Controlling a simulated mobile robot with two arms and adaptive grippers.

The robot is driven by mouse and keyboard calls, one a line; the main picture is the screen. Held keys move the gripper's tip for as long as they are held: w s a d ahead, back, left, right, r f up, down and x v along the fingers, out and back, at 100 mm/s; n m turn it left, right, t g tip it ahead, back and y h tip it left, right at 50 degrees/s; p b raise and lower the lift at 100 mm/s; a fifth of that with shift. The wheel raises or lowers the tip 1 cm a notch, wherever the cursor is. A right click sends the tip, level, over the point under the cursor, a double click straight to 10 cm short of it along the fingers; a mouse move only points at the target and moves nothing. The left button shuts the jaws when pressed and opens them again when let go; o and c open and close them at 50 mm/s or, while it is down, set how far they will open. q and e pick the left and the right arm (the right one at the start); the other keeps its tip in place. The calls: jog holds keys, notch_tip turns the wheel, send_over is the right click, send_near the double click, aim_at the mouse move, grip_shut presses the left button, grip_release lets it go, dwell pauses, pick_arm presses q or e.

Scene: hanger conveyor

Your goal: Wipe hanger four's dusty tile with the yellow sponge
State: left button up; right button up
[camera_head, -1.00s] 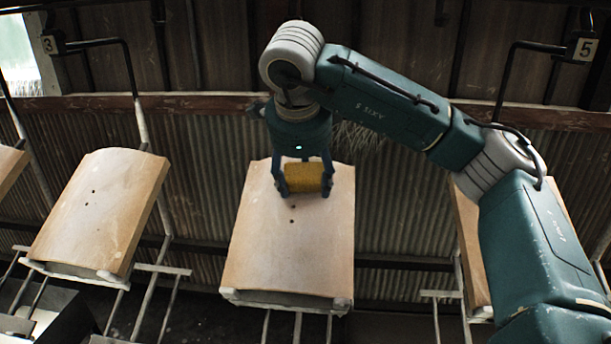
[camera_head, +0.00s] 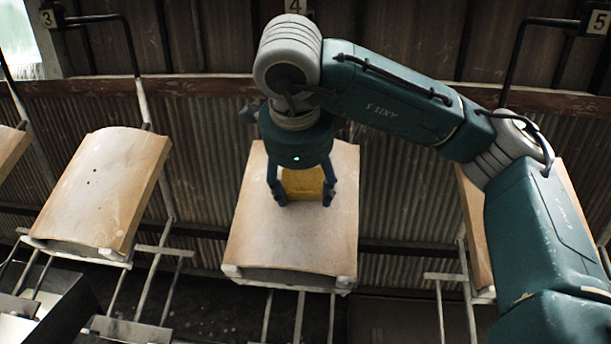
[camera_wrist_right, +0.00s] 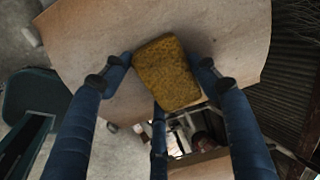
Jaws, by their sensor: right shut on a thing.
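Hanger four's tile (camera_head: 292,235) is a curved tan tile in the middle of the head view, below the number 4 sign (camera_head: 295,5). A pale dusty look covers part of its face. My right gripper (camera_head: 302,198) is over the tile's upper middle, shut on the yellow sponge (camera_head: 303,182). The sponge also shows in the right wrist view (camera_wrist_right: 167,73), held between the fingers, with the tile (camera_wrist_right: 110,40) behind it. I cannot tell whether the sponge touches the tile. My left gripper is not in view.
Another tile (camera_head: 98,190) hangs at the left under the number 3 sign (camera_head: 47,18). A further tile (camera_head: 480,235) under the number 5 sign (camera_head: 598,22) is partly hidden by my right arm. Metal hanger bars run below and between the tiles.

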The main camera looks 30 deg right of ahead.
aim_at(298, 256)
jog(key=shift+s+a+f, duration=0.55)
jog(key=shift+s+a, duration=0.05)
jog(key=shift+s, duration=0.2)
jog(key=shift+s+a+f, duration=0.5)
jog(key=shift+s+a, duration=0.05)
jog(key=shift+s, duration=0.25)
jog(key=shift+s+a+f+b, duration=0.5)
jog(key=shift+s+a+f, duration=0.2)
jog(key=shift+s, duration=0.2)
jog(key=shift+s+a+f+b, duration=0.45)
jog(key=shift+s+a+f, duration=0.15)
jog(key=shift+s, duration=0.3)
jog(key=shift+s+a+f+b, duration=0.3)
jog(key=shift+s+a+f, duration=0.15)
jog(key=shift+s+a, duration=0.35)
jog(key=shift+d, duration=0.1)
jog(key=shift+r, duration=0.1)
jog(key=shift+s+r+p, duration=0.1)
jog(key=shift+r+p, duration=0.2)
jog(key=shift+p+v, duration=1.75)
jog(key=shift+v, duration=0.95)
